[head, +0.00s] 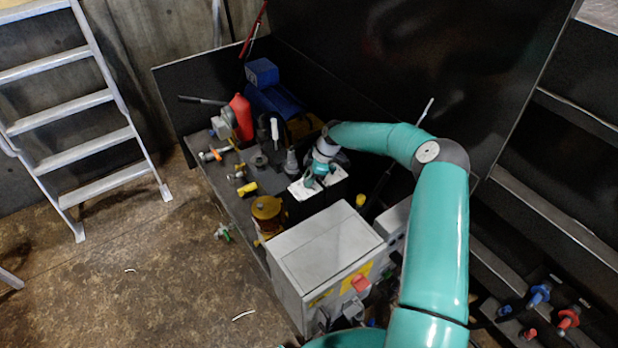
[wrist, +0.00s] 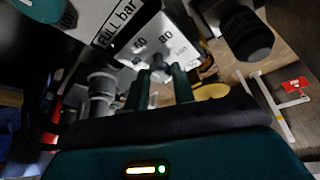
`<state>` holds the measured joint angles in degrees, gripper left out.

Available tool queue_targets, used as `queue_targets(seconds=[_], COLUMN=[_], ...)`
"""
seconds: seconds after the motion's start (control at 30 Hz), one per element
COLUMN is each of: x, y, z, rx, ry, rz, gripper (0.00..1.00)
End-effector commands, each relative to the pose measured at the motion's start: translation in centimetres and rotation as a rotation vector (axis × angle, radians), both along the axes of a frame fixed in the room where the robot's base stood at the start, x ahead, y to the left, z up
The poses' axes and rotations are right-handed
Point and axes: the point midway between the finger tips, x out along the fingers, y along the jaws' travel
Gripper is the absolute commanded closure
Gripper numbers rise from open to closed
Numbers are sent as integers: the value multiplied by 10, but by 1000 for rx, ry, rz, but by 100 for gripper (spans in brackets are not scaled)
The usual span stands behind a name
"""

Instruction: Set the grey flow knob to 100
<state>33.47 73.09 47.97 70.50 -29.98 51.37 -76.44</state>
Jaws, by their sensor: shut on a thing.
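The grey flow knob (wrist: 160,72) shows in the wrist view in front of a light dial plate (wrist: 172,38). In the head view my gripper (head: 314,176) is at the white top plate (head: 302,190) of a black box, and the knob is hidden there.
A dark round knob (wrist: 247,38) sits right of the plate in the wrist view. In the head view, a grey cabinet (head: 325,245) stands in front, a brass-coloured part (head: 266,210) to the left, and a red bottle (head: 241,115) behind. Open floor lies left.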

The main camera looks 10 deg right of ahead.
Motion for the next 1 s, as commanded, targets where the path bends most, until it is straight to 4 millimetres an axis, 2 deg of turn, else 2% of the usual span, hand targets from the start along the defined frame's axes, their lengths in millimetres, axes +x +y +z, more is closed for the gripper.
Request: queue_targets(seconds=[0.37, 1.0], x=[-1, -5], y=[1, 5], z=[0, 0], rx=[-2, -2], ry=[-1, -2], rz=[-121, -691], gripper=[98, 98])
